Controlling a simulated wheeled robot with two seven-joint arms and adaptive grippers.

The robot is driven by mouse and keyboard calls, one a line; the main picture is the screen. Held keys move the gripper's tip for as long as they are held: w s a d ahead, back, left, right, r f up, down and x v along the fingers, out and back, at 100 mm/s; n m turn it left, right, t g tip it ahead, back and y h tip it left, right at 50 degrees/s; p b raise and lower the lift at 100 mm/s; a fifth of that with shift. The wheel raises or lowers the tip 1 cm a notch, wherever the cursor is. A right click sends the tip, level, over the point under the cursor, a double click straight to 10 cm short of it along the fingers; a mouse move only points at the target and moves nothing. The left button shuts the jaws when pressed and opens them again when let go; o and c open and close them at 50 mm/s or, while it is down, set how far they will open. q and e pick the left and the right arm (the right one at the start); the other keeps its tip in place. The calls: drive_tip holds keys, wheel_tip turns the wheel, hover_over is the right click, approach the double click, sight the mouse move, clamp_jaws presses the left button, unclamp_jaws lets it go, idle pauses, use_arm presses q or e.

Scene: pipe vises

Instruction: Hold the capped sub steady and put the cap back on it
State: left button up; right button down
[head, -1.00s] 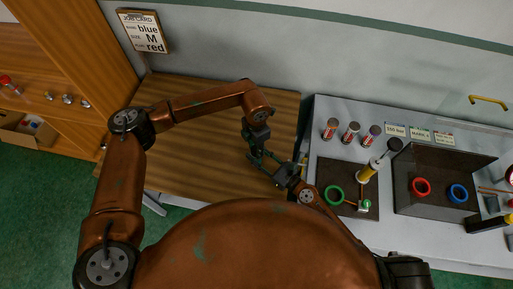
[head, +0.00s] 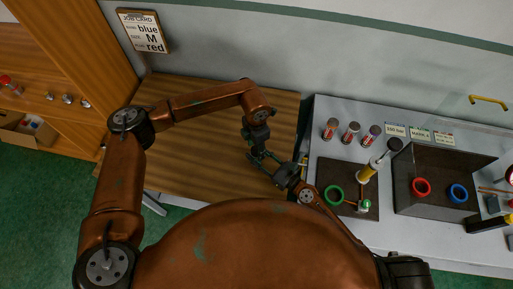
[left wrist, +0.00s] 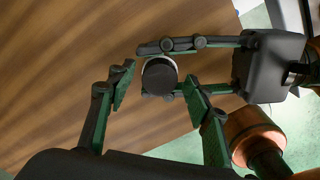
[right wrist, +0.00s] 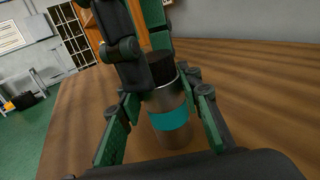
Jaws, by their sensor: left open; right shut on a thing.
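The sub (right wrist: 171,122), a metallic cylinder with a teal band, stands roughly upright in my right gripper (right wrist: 165,96), whose fingers are shut on its sides. A dark cap-like piece (right wrist: 161,67) sits on its upper end. In the left wrist view that dark round top (left wrist: 160,76) shows end-on with a grey rim around it. My left gripper (left wrist: 158,82) is open, its fingers on either side of the dark top, apart from it on the left. Whether the right finger touches is unclear. In the head view both grippers meet above the wooden table; the sub is mostly hidden there.
The wooden table (head: 190,125) is otherwise clear. To the right, a grey bench carries several capped cylinders (head: 351,131), a dark mat with a green ring (head: 334,194), and a dark tray with red (head: 421,187) and blue rings (head: 458,193). A job card (head: 143,31) hangs behind.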

use_arm(q)
wheel_tip(320, 180, up, 4)
drive_tip(key=shift+r, duration=0.15)
drive_tip(key=shift+c, duration=0.4)
drive_tip(key=r+n, duration=0.1)
drive_tip(key=n, duration=0.1)
drive_tip(key=shift+d+r+n, duration=0.15)
drive_tip(key=shift+r+n, duration=0.2)
drive_tip(key=shift+n, duration=0.05)
drive_tip(key=shift+r+n, duration=0.75)
drive_tip(key=shift+n, duration=0.45)
drive_tip(key=shift+f, duration=4)
drive_tip(key=shift+c, duration=0.2)
